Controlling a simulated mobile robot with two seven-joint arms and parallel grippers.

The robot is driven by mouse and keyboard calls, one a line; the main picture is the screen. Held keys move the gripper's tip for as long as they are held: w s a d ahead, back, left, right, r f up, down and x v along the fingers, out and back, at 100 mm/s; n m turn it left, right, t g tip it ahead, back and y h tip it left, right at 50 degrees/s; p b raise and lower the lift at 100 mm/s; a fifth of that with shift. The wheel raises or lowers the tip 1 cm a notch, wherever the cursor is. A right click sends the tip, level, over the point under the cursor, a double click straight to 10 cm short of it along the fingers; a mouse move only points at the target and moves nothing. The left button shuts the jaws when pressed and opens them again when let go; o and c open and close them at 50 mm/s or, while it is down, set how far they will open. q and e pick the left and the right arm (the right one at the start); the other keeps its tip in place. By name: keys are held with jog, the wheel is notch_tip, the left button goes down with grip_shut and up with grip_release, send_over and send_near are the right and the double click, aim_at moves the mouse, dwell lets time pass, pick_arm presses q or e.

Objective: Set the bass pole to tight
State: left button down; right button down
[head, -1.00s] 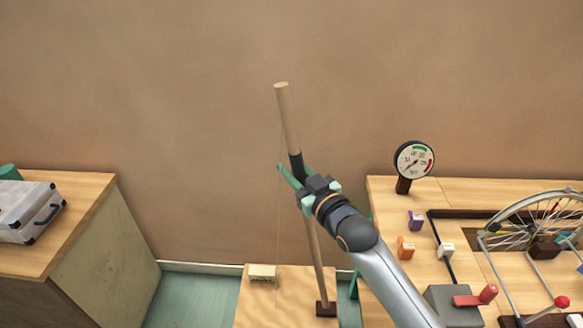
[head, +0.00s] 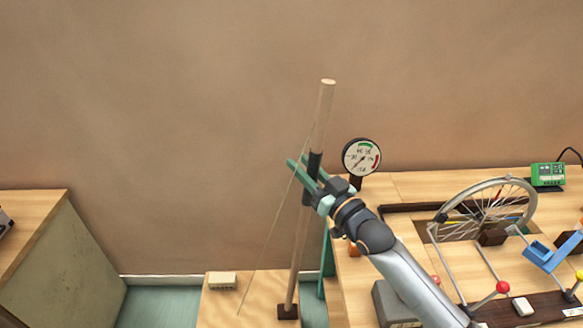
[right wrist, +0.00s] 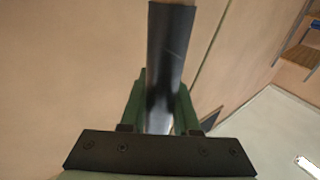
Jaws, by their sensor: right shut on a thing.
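The bass pole (head: 324,110) is a tall wooden stick with a black sleeve (head: 314,165). It leans to the right in the head view, its foot in a dark block (head: 288,311) on a low wooden board (head: 250,312). A thin string (head: 272,230) slants from its upper part down left to the board. My right gripper (head: 300,163) is shut on the pole at the sleeve, its green fingers on either side. The right wrist view shows the black sleeve (right wrist: 170,50) between the fingers (right wrist: 161,108). My left gripper is not in view.
A round gauge (head: 361,157) with green and red arcs stands right of the pole; its needle is too small to read surely. A bicycle wheel (head: 490,215) and a green box (head: 547,174) are on the right bench. A pale block (head: 222,280) lies on the board.

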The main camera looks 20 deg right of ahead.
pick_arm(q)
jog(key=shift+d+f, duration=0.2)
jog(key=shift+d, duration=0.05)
pick_arm(e)
jog(key=shift+s+d+f, duration=0.1)
jog(key=shift+d+f, duration=0.15)
jog(key=shift+d, duration=0.35)
jog(key=c, duration=1)
grip_release()
jog(key=shift+d, duration=0.15)
jog(key=shift+o, duration=0.8)
jog(key=shift+s+d, duration=0.15)
jog(key=shift+o, duration=0.9)
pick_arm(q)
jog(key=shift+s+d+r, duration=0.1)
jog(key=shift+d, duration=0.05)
pick_arm(e)
jog(key=shift+r, duration=0.1)
jog(key=shift+s, duration=0.1)
